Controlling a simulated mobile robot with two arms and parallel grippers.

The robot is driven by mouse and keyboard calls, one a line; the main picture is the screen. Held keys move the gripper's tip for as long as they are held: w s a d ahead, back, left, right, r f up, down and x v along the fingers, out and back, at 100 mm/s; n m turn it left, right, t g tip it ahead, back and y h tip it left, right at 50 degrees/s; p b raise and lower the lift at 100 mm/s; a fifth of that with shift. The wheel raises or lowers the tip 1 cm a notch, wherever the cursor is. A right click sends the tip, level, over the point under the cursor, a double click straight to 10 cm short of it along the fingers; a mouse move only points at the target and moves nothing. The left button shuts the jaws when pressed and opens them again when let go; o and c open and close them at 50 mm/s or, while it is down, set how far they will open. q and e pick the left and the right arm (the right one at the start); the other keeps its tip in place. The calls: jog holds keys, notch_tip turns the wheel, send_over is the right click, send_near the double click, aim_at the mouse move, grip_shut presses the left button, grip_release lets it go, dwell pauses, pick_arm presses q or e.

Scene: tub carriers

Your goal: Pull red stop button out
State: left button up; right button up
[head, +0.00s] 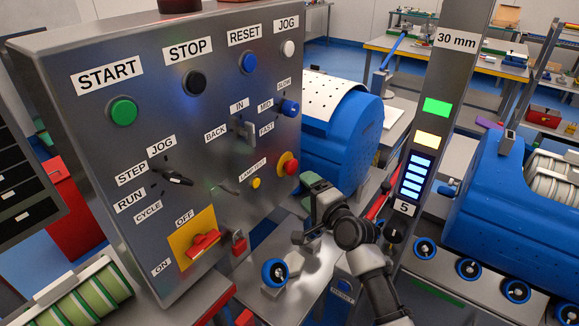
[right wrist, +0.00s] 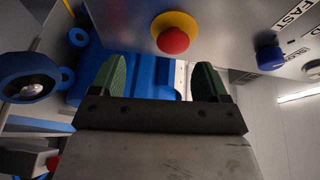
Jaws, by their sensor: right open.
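The red stop button (head: 291,166) is a red mushroom head on a yellow collar, low at the right edge of the grey control panel (head: 150,75). In the right wrist view the red button (right wrist: 173,42) shows at the top, beyond the fingertips and roughly between them. My right gripper (head: 313,184) is just below and right of the button in the head view. Its green fingers (right wrist: 160,80) are apart with nothing between them, and they appear clear of the button. My left gripper is not in view.
A blue selector knob (head: 290,107) sits above the button, and a small yellow lamp-test button (head: 256,183) sits to its left. A red rotary switch (head: 203,243) is lower on the panel. A blue drum-shaped housing (head: 345,135) stands behind the gripper.

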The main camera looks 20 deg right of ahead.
aim_at(294, 169)
jog(key=shift+w+r+m+t, duration=0.3)
jog(key=shift+w+r+m, duration=0.1)
jog(key=shift+w+r, duration=0.65)
jog(key=shift+f+x, duration=0.15)
jog(key=shift+x, duration=1.3)
jog(key=shift+f+x, duration=0.1)
jog(key=shift+x, duration=1.35)
jog(key=shift+c, duration=0.2)
